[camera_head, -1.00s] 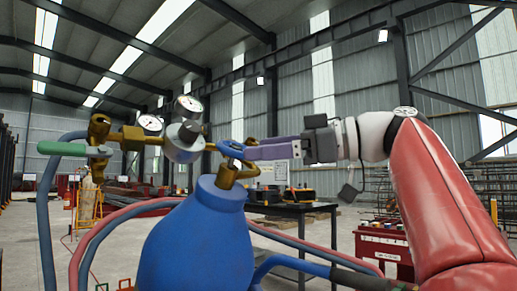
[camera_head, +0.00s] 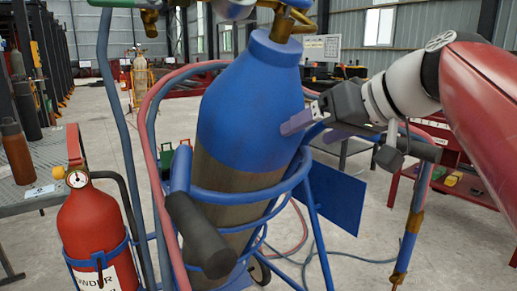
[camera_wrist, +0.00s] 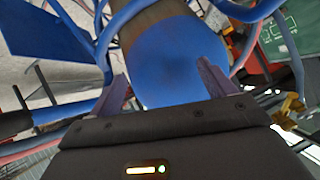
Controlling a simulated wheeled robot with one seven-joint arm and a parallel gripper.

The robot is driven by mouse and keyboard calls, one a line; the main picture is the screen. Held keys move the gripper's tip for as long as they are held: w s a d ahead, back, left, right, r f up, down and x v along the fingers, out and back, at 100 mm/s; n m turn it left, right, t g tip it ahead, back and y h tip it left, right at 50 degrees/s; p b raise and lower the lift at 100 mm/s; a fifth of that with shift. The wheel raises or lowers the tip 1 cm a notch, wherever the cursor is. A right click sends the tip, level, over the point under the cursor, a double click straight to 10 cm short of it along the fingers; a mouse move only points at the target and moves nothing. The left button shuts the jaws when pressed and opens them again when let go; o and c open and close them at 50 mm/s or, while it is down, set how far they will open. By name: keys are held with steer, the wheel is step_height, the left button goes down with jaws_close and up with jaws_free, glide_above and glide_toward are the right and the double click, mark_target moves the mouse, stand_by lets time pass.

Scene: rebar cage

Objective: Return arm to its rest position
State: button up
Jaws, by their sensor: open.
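My gripper (camera_head: 310,130) is at the right side of the tall blue gas cylinder (camera_head: 248,110) in the head view, with my arm reaching in from the right. Its two purple fingers are apart and nothing shows held between them. In the wrist view my gripper (camera_wrist: 162,85) has the rounded blue cylinder (camera_wrist: 178,60) just beyond and between its spread fingertips. I cannot tell whether a finger touches the cylinder. The brass valve (camera_head: 285,22) on top of the cylinder is partly cut off by the frame's upper edge.
Red and blue hoses (camera_head: 150,125) loop left of the cylinder. A blue cart frame (camera_head: 240,195) surrounds its lower part. A red fire extinguisher (camera_head: 92,225) stands at the lower left. A torch (camera_head: 408,240) hangs at the right. A red cabinet (camera_head: 470,180) is behind my arm.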

steer(key=s+d+f+m+g+h+p, duration=0.1)
steer(key=s+d+f+h, duration=0.1)
steer(key=s+f, duration=0.3)
steer(key=s+d+f+m+g+h+p, duration=0.1)
steer(key=s+f, duration=0.4)
steer(key=f, duration=0.8)
steer(key=s+d+f+m+h+p, duration=0.1)
steer(key=s+d+f+m+h, duration=0.1)
steer(key=s+f+h, duration=0.3)
steer(key=shift+s+d+f+g, duration=0.2)
steer(key=shift+d+f+g, duration=0.2)
steer(key=shift+f, duration=2)
